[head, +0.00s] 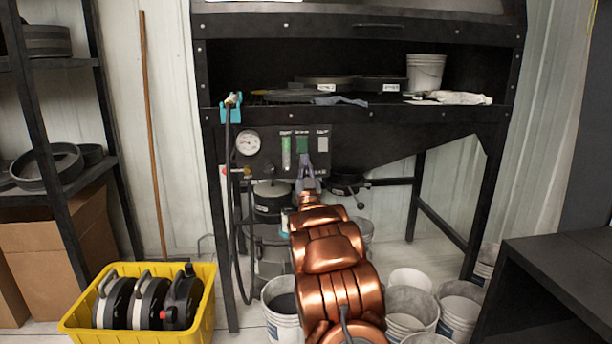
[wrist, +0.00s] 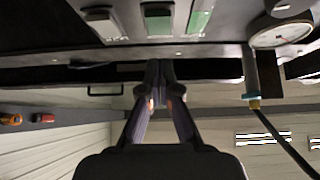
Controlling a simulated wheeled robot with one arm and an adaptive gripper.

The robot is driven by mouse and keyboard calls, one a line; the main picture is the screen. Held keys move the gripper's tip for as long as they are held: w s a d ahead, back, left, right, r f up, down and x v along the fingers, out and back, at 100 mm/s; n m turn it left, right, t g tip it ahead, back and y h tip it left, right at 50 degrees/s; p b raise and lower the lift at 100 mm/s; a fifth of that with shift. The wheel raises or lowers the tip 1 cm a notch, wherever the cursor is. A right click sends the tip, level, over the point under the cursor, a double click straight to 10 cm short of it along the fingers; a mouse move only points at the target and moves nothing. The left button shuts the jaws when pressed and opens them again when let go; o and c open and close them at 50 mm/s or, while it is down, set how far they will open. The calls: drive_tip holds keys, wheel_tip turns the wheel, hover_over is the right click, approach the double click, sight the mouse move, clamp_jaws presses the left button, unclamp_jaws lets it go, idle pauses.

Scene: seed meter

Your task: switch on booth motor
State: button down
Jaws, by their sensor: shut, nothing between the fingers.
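The black booth (head: 400,122) carries a dark control panel (head: 312,163) under its shelf. On the panel are a green-and-white strip (head: 286,152), a green rectangular part (head: 302,145) and a grey rectangular part (head: 322,144). The green part (wrist: 157,19) and the grey part (wrist: 103,23) also show in the wrist view. Which one is the motor switch is too small to tell. My gripper (head: 307,167) is shut and empty, in front of the panel just below the green part. Its fingertips (wrist: 160,70) meet in the wrist view. Contact cannot be told.
A round gauge (head: 248,142) sits left on the panel, with a black hose (head: 237,230) hanging nearby. White buckets (head: 410,308) crowd the floor below. A yellow crate (head: 75,322) stands at left. A black table (head: 560,265) stands at right.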

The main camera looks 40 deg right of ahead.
sight(302, 150)
drive_tip(key=shift+w+d+b, duration=0.4)
drive_tip(key=shift+w+d, duration=0.2)
drive_tip(key=shift+w, duration=0.2)
drive_tip(key=shift+w+d+b, duration=0.35)
drive_tip(key=shift+w+d, duration=0.25)
drive_tip(key=shift+w, duration=0.2)
drive_tip(key=shift+w+d+r, duration=0.1)
drive_tip(key=shift+w+d, duration=0.15)
drive_tip(key=shift+w, duration=0.05)
drive_tip(key=shift+w, duration=0.1)
drive_tip(key=shift+w+d+f+t, duration=0.2)
drive_tip(key=shift+t, duration=0.1)
